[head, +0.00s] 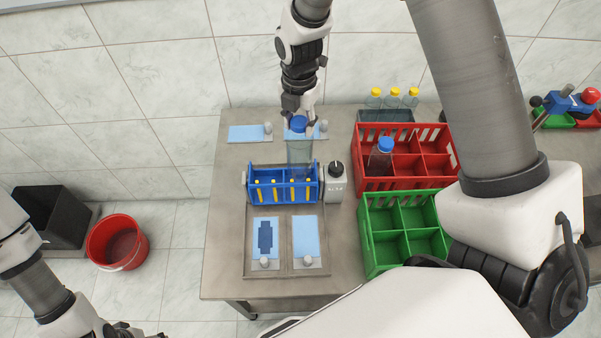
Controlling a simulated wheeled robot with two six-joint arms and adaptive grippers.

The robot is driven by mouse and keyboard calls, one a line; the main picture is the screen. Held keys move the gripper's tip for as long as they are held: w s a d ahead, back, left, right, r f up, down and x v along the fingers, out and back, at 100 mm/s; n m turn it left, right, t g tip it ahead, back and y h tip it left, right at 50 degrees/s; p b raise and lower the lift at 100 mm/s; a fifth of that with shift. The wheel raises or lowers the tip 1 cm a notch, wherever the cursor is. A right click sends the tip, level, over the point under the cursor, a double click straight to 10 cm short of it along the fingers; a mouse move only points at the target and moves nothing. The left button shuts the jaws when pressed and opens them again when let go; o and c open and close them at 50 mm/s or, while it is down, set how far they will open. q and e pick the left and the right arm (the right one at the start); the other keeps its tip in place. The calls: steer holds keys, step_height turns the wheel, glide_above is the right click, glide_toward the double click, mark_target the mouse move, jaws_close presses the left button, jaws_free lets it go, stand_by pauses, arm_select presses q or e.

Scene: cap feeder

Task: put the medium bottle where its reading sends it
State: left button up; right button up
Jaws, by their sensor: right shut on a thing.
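A clear bottle with a blue cap (300,152) hangs upright over the back of the table. My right gripper (300,112) is shut on it near the cap. The bottle's lower end overlaps the back of a blue rack (284,192) with yellow strips; I cannot tell if they touch. A red crate (406,182) and a green crate (372,262), both divided into compartments, stand to the right. My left gripper (128,329) is partly visible at the bottom edge, its fingers unclear.
Several light blue pads (306,238) with knobs lie around the rack. Yellow-capped bottles (393,100) stand at the back. A red bucket (116,243) is on the floor at left.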

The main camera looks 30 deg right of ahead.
steer(key=shift+r, duration=1.55)
